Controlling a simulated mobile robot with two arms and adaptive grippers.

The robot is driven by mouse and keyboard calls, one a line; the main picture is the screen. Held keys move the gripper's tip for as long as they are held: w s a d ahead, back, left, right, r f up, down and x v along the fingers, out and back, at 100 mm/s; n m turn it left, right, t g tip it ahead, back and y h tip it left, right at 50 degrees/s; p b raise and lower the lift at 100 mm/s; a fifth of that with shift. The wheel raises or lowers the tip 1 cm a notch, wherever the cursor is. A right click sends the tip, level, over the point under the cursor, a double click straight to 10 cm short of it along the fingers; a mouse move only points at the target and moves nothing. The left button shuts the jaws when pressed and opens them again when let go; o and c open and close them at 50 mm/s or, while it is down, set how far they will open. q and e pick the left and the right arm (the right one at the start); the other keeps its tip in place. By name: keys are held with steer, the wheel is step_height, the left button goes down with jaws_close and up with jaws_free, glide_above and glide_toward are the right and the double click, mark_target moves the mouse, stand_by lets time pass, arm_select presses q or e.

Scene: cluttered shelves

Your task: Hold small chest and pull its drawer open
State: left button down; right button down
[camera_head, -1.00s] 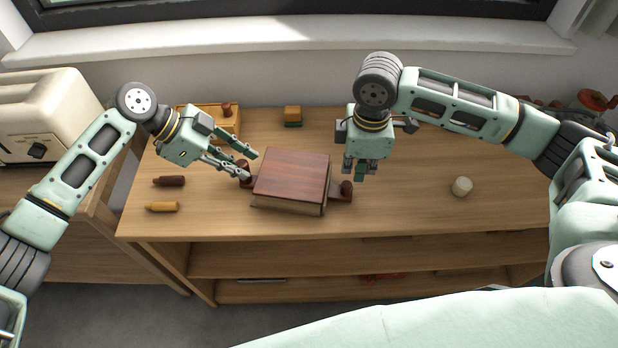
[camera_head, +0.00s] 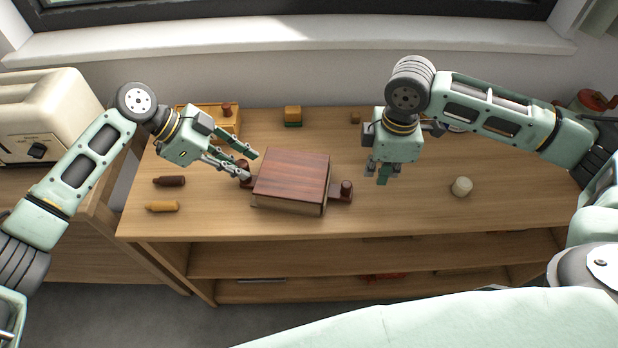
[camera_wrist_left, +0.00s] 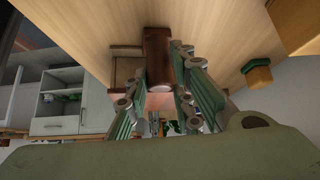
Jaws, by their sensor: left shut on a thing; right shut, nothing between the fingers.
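The small chest (camera_head: 291,173) is a dark brown wooden box with a pale lower side, lying on the wooden table. A short piece with an upright dark knob (camera_head: 346,189) sticks out at its right side, and another dark knob (camera_head: 244,168) stands at its left. My left gripper (camera_head: 247,164) is at the left knob, shut on it. The left wrist view shows the brown cylindrical knob (camera_wrist_left: 158,48) between the fingers, with part of the chest behind. My right gripper (camera_head: 382,174) is shut and empty, above the table and apart from the chest on its right.
A pale round piece (camera_head: 461,187) lies on the right of the table. A dark bottle-shaped piece (camera_head: 170,181) and a yellow one (camera_head: 162,206) lie at left.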

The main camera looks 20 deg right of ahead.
steer(key=shift+s+d, duration=0.15)
steer(key=shift+d, duration=0.15)
steer(key=shift+s+d, duration=0.8)
steer(key=shift+d, duration=0.75)
steer(key=shift+s+d, duration=0.85)
steer(key=shift+d, duration=0.7)
steer(key=shift+s+d, duration=0.8)
steer(key=shift+d, duration=0.75)
stand_by(3.0)
